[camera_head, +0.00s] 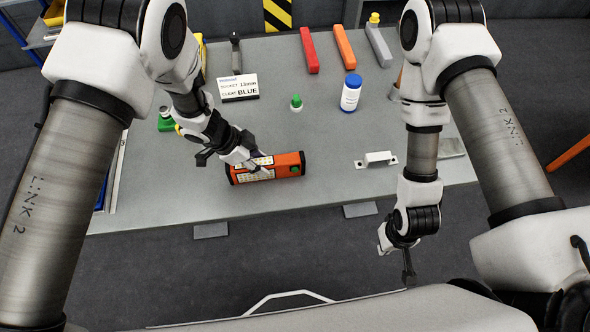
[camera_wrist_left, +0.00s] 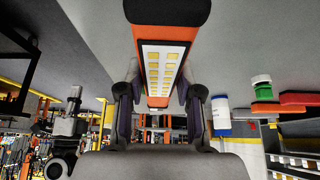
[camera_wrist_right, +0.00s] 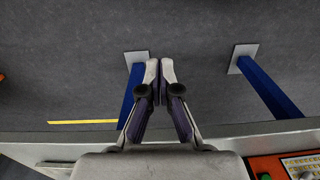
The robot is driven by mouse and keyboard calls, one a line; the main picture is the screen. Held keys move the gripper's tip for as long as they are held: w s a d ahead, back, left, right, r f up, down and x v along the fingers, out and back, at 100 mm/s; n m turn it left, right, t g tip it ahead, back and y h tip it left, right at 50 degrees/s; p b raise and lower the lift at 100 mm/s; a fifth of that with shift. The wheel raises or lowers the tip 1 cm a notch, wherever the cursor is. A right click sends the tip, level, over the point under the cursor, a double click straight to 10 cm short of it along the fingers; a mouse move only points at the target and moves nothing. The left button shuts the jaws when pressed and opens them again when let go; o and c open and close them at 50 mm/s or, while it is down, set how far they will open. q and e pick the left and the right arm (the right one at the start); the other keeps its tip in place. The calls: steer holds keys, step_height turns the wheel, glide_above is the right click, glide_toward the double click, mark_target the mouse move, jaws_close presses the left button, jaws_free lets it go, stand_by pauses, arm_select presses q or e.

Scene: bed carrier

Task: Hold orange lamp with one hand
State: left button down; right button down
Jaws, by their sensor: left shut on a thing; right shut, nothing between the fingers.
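The orange lamp (camera_head: 290,161) has dark ends, a white panel of yellow LEDs and a green button. It lies at the front of the grey table, left of the middle. My left gripper (camera_head: 254,168) is shut on the lamp. In the left wrist view the lamp (camera_wrist_left: 166,28) sits between the two fingers (camera_wrist_left: 157,95), its LED panel facing the camera. I cannot tell whether the lamp touches the table. My right gripper (camera_head: 408,279) is shut and empty, off the table's front edge. In the right wrist view its fingertips (camera_wrist_right: 160,70) meet, and the lamp (camera_wrist_right: 270,168) shows at the lower right corner.
The grey table (camera_head: 330,190) also holds a label sign (camera_head: 238,87), a blue-capped white bottle (camera_head: 350,93), a small green-topped item (camera_head: 296,103), and red (camera_head: 309,50) and orange (camera_head: 344,47) bars. A white bracket (camera_head: 377,159) lies right of the lamp.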

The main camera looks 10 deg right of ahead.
steer(key=n+t+y, duration=0.4)
steer(key=n+t, duration=0.5)
steer(key=n, duration=0.8)
glide_toward(295, 170)
steer(key=d+f, duration=0.4)
steer(key=d, duration=0.1)
steer(key=d+f, duration=0.2)
steer(key=shift+w+d+f, duration=0.1)
steer(key=shift+d, duration=0.3)
steer(key=a+n, duration=0.1)
steer(key=a+r+n+t+y, duration=0.1)
steer(key=a+n+y, duration=0.1)
steer(key=a, duration=0.1)
steer(key=shift+a+r+n+t, duration=0.1)
steer(key=shift+r+n+t, duration=0.2)
steer(key=shift+n+t, duration=0.1)
steer(key=s+a+f+n+g+y, duration=0.1)
steer(key=s+a+f+n+y, duration=0.15)
steer(key=s+a, duration=0.3)
steer(key=shift+m, duration=0.25)
steer(key=w, duration=0.8)
steer(key=shift+w+a+r, duration=0.2)
steer(key=shift+w+a, duration=0.1)
steer(key=shift+w, duration=0.05)
